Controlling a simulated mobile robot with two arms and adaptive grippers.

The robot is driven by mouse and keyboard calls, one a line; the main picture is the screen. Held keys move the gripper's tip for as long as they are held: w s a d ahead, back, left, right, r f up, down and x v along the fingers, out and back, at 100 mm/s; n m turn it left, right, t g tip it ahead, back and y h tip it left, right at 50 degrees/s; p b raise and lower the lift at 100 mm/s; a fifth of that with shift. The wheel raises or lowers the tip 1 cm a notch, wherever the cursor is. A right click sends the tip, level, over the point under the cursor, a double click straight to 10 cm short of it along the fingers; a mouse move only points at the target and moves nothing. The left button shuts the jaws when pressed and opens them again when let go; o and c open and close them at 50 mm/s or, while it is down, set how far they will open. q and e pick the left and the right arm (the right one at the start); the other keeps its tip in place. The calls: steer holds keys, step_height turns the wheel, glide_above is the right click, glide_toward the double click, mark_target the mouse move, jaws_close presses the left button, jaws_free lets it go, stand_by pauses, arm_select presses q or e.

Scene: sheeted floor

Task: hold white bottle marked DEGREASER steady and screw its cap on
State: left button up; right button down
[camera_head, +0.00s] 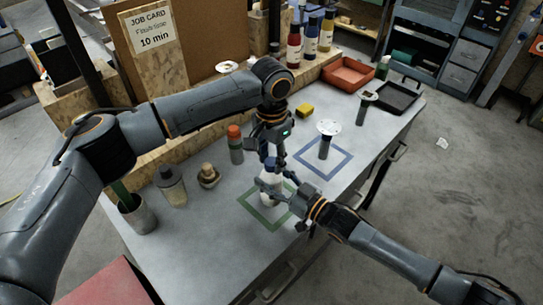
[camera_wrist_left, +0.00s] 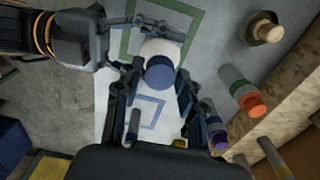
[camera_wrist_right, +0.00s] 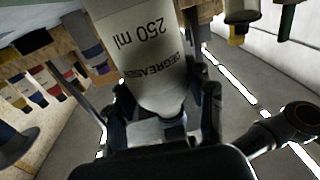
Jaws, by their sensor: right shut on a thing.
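The white bottle (camera_head: 268,186) stands upright over the green square outline on the bench. Its DEGREASER and 250 ml lettering shows in the right wrist view (camera_wrist_right: 145,50), upside down there. My right gripper (camera_head: 277,190) is shut on the bottle from the side. A blue cap (camera_wrist_left: 160,72) sits at the bottle's top; it also shows in the head view (camera_head: 270,163). I cannot tell how far it is screwed down. My left gripper (camera_wrist_left: 158,82) is above, its fingers on either side of the cap with small gaps, so it looks open.
An orange-capped bottle (camera_head: 235,145), a brown-topped jar (camera_head: 209,176), a grey bottle (camera_head: 171,186) and a metal cup (camera_head: 138,216) stand left. Red tray (camera_head: 347,74) and black tray (camera_head: 398,98) lie at the far end.

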arm_select(q)
jaws_close()
steer(key=o, duration=0.6)
jaws_free()
step_height(320, 180, up, 12)
arm_select(e)
steer(key=shift+c, duration=2.1)
jaws_free()
